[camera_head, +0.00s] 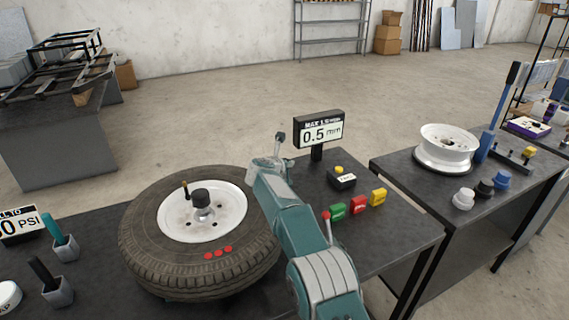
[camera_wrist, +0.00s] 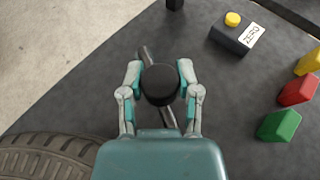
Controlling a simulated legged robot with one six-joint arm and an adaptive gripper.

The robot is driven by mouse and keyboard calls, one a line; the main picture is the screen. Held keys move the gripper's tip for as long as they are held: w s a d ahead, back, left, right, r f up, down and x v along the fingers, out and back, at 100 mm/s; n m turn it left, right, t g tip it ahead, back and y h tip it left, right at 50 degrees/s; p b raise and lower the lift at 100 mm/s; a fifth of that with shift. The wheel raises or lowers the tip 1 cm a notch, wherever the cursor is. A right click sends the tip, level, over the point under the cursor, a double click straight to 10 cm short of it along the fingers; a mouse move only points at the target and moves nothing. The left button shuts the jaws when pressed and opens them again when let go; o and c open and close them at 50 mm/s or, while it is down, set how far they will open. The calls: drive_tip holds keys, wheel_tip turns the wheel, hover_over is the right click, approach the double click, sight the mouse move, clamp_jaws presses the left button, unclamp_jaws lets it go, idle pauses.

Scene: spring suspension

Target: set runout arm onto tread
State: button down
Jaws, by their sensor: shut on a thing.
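My gripper (camera_wrist: 161,92) is shut on a black round knob (camera_wrist: 160,84) with a grey rod beneath it, which seems to be the runout arm. The rod slants past the knob, and its lower end is hidden by my gripper. In the head view my gripper is beside the wheel's right edge, and a grey piece (camera_head: 280,138) sticks up beyond it. The tire (camera_head: 150,245) lies flat on the bench, with its tread around the outer side. The tread also shows in the wrist view (camera_wrist: 40,158), at lower left, apart from the knob.
A gauge display (camera_head: 320,132) reads 0.5 mm behind my arm. A ZERO button box (camera_wrist: 238,38) and green, red and yellow blocks (camera_head: 358,205) stand right of my gripper. A red-tipped stem (camera_head: 326,215) shows beside my arm. Bare bench lies around the knob.

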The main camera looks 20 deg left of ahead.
drive_tip(key=shift+s+a, duration=0.1)
drive_tip(key=shift+a, duration=0.1)
drive_tip(key=shift+c, duration=1.5)
unclamp_jaws()
drive_tip(key=shift+a+f, duration=0.1)
drive_tip(key=shift+s+d+r, duration=0.2)
drive_tip(key=shift+s+r, duration=0.2)
drive_tip(key=shift+s, duration=0.15)
drive_tip(key=v, duration=1)
drive_tip(key=shift+s+a+f, duration=0.1)
drive_tip(key=shift+s+a, duration=0.1)
drive_tip(key=shift+s, duration=0.15)
